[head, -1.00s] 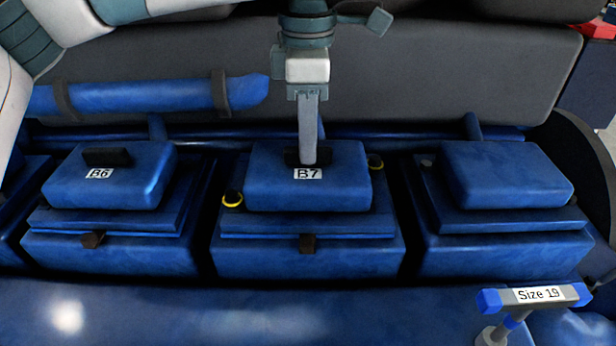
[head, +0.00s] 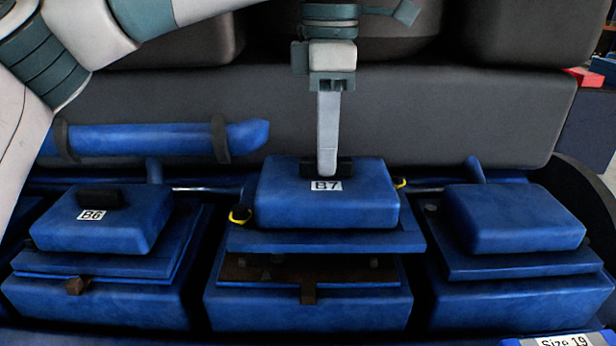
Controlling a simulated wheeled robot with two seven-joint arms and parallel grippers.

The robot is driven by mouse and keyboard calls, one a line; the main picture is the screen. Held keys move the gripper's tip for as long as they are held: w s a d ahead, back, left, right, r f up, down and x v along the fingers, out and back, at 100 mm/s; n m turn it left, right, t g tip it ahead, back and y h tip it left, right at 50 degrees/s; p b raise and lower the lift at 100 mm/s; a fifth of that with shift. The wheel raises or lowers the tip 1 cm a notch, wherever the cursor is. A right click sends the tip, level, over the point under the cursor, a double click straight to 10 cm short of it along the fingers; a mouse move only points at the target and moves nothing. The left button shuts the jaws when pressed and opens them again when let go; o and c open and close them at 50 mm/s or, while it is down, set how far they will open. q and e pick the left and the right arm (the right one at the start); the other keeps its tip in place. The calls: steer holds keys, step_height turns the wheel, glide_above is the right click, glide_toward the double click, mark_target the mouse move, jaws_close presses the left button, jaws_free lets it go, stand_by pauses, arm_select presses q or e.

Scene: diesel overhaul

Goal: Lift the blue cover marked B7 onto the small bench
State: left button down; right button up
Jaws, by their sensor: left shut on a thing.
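The blue cover marked B7 (head: 328,208) is in the middle of the head view. It hangs above its blue housing (head: 308,307), with a dark opening showing between them. My left gripper (head: 327,168) comes down from above and is shut on the dark handle on top of the cover. The cover looks about level and its label faces me. The small bench is not recognisable in this view. My right gripper is out of view.
The blue cover marked B6 (head: 102,218) sits on its housing to the left. Another blue cover (head: 515,217) sits to the right. A tool labelled Size 19 (head: 566,340) shows at the bottom right edge. A blue pipe (head: 140,138) runs behind on the left.

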arm_select(q)
steer(key=d+r, duration=0.1)
steer(key=d, duration=0.1)
steer(key=d+r+b, duration=0.1)
steer(key=d+r, duration=0.1)
steer(key=d, duration=0.1)
steer(key=d+r, duration=0.1)
steer(key=d, duration=0.2)
steer(key=shift+w+r+b, duration=0.1)
steer(key=shift+r+b, duration=0.2)
steer(key=shift+b, duration=0.1)
steer(key=shift+d+r, duration=0.45)
steer(key=shift+d, duration=0.2)
steer(key=shift+r, duration=0.2)
steer(key=shift+r+p, duration=0.8)
steer(key=shift+p, duration=0.2)
